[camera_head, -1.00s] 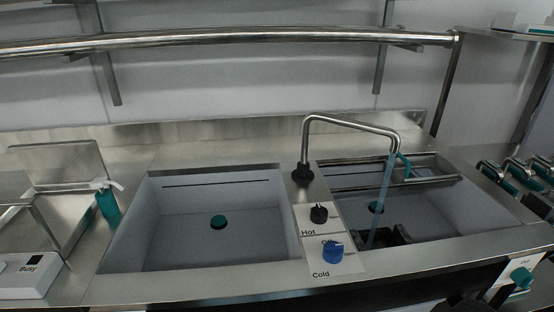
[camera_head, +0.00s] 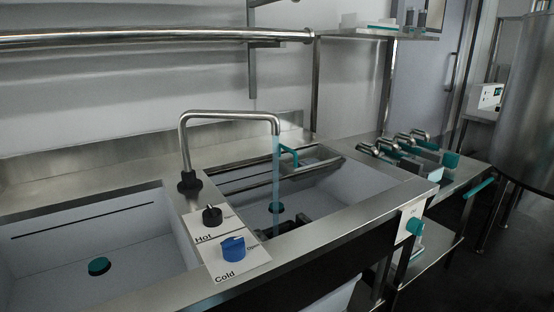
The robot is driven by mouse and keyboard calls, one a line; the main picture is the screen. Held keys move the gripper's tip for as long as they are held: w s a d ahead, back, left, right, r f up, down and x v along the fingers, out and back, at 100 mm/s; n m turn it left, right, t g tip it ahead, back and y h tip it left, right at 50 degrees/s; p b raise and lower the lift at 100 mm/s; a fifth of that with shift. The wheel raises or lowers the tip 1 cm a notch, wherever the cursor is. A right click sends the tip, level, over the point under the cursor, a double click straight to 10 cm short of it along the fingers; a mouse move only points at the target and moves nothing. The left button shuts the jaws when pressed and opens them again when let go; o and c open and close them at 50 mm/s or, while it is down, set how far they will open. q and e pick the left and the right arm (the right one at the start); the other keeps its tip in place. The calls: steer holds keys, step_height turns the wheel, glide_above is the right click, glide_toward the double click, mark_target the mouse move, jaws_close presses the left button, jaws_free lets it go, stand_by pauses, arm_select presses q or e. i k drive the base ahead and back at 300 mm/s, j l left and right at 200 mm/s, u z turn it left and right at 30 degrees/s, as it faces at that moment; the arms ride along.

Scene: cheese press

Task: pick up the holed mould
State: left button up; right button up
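I cannot make out a holed mould for certain in this view. A dark, angular object (camera_head: 296,224) lies low in the right sink basin, partly hidden by the basin's front edge. I cannot tell what it is. Several metal pieces with teal parts (camera_head: 408,151) stand in a row on the counter right of the sink; they are too small to show any holes. Neither of my grippers is in view.
A tap (camera_head: 232,114) runs water into the right basin (camera_head: 350,187). The left basin (camera_head: 60,250) is empty. Black hot (camera_head: 212,215) and blue cold (camera_head: 233,247) knobs sit between them. A large steel vat (camera_head: 525,100) stands at far right, with dark open floor (camera_head: 510,250) below.

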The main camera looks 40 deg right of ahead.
mark_target(428, 165)
steer(key=z, duration=2.4)
steer(key=i+u, duration=0.1)
steer(key=u, duration=0.4)
steer(key=i+l+u, duration=0.35)
steer(key=l, duration=0.25)
steer(key=i+l+u, duration=0.2)
steer(key=l+u, duration=0.2)
steer(key=l, duration=0.25)
steer(key=i+l, duration=0.15)
steer(key=l, duration=0.3)
steer(key=i+l, duration=0.15)
steer(key=l, duration=0.3)
steer(key=i+l+u, duration=0.1)
steer(key=l, duration=0.35)
steer(key=i+l, duration=0.15)
steer(key=l, duration=0.3)
steer(key=i+l+u, duration=0.1)
steer(key=l, duration=0.35)
steer(key=i+l, duration=0.15)
steer(key=l, duration=0.3)
steer(key=i+l, duration=0.1)
steer(key=l, duration=0.35)
steer(key=u, duration=0.05)
